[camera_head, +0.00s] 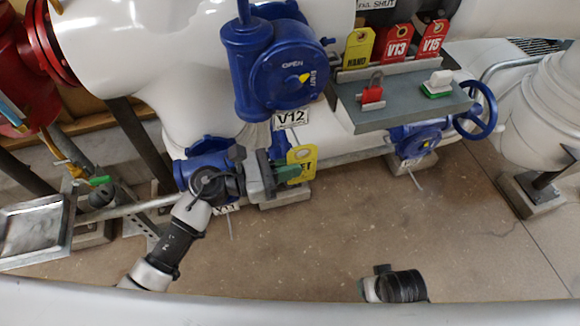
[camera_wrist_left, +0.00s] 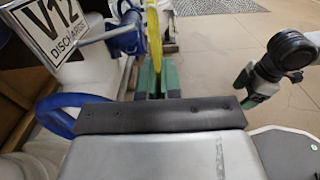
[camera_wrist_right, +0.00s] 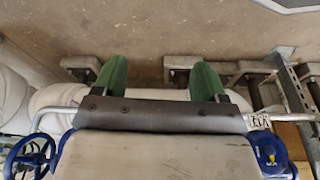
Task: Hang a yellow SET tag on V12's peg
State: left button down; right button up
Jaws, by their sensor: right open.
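My left gripper (camera_head: 280,172) is shut on a yellow tag (camera_head: 302,157), held below and beside the V12 label (camera_head: 291,118). The tag's lettering is partly hidden by the green fingers. In the left wrist view the tag (camera_wrist_left: 153,35) stands edge-on between the fingers, right of the V12 DISCHARGE plate (camera_wrist_left: 50,32). A pale rod (camera_wrist_left: 100,37) sticks out beside that plate; I cannot tell if it is the peg. The blue V12 valve (camera_head: 275,65) is above. My right gripper (camera_wrist_right: 160,75) is open and empty, its green fingers wide apart.
A grey shelf (camera_head: 400,108) at the right bears a yellow HAND tag (camera_head: 358,47), red V13 (camera_head: 397,42) and V15 (camera_head: 432,40) tags, a red padlock (camera_head: 373,93) and a green-white item (camera_head: 438,84). A blue handwheel (camera_head: 476,110) stands beside it.

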jog(key=shift+s+f, duration=0.15)
jog(key=shift+s, duration=0.05)
dwell(0.3)
jog(key=shift+r, duration=0.6)
pick_arm(q)
jog(key=shift+w, duration=0.15)
pick_arm(e)
jog(key=shift+f, duration=0.1)
pick_arm(q)
jog(key=shift+w+a+b, duration=0.25)
jog(key=shift+w+b, duration=0.35)
jog(key=shift+w, duration=0.05)
pick_arm(e)
jog(key=shift+w+d+r, duration=0.1)
jog(key=shift+w+r, duration=0.1)
jog(key=shift+r, duration=1.55)
pick_arm(q)
jog(key=shift+w, duration=0.1)
pick_arm(e)
jog(key=shift+s+f, duration=0.1)
